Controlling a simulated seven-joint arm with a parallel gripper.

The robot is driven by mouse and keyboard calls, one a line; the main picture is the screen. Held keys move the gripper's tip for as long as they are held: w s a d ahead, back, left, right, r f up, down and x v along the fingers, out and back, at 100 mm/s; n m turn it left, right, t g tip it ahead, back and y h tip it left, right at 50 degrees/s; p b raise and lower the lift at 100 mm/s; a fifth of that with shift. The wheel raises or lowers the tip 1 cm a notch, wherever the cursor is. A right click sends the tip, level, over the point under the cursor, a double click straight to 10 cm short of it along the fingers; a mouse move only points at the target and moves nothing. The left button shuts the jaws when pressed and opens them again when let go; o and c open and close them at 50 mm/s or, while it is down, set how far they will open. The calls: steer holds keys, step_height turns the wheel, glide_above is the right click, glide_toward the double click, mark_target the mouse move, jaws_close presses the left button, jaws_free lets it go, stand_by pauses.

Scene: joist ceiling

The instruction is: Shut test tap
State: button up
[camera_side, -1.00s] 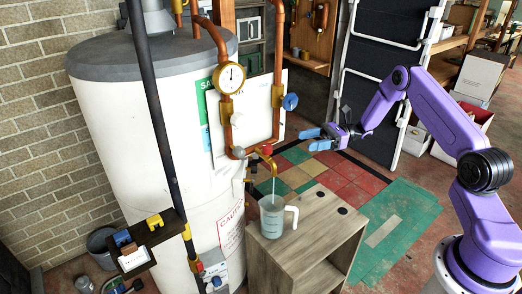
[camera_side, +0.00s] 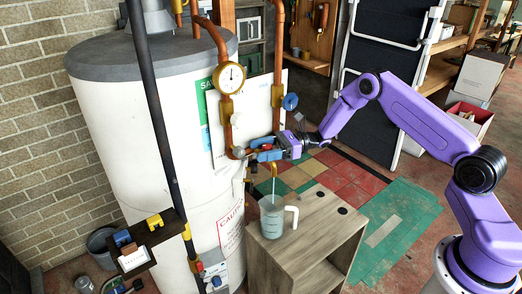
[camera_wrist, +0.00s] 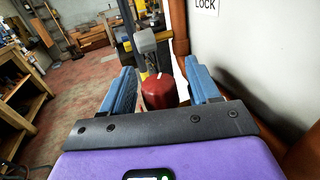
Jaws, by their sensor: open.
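The test tap's red knob (camera_wrist: 158,92) shows in the wrist view between the two blue fingers of my gripper (camera_wrist: 160,70). The fingers are open, one on each side of the knob; whether either touches it I cannot tell. In the side view my gripper (camera_side: 256,152) is at the tap on the copper pipework and hides the red knob. A thin stream of water (camera_side: 273,185) runs from the tap down into a clear jug (camera_side: 272,220) with a white handle.
The jug stands on a wooden cabinet (camera_side: 318,216) below the tap. A white tank (camera_side: 130,130) is at the left. A pressure gauge (camera_side: 229,77) and a blue valve knob (camera_side: 290,102) sit on copper pipes above. A grey fitting (camera_wrist: 147,42) shows beyond the knob.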

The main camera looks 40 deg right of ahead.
steer(key=shift+w+a, duration=0.1)
steer(key=shift+a, duration=0.2)
steer(key=c, duration=1)
steer(key=shift+o, duration=0.2)
steer(key=shift+m+t, duration=0.3)
steer(key=shift+t, duration=0.2)
steer(key=shift+w+d+m+t+h, duration=0.15)
steer(key=shift+m+t+h, duration=0.95)
steer(key=shift+t, duration=0.25)
steer(key=shift+w+d+m+t+h, duration=0.1)
steer(key=shift+w+m+t+h, duration=0.05)
steer(key=shift+m+t+h, duration=1.05)
steer(key=shift+w+d+m+t+h, duration=0.15)
steer(key=shift+m+t+h, duration=0.85)
steer(key=shift+t, duration=0.45)
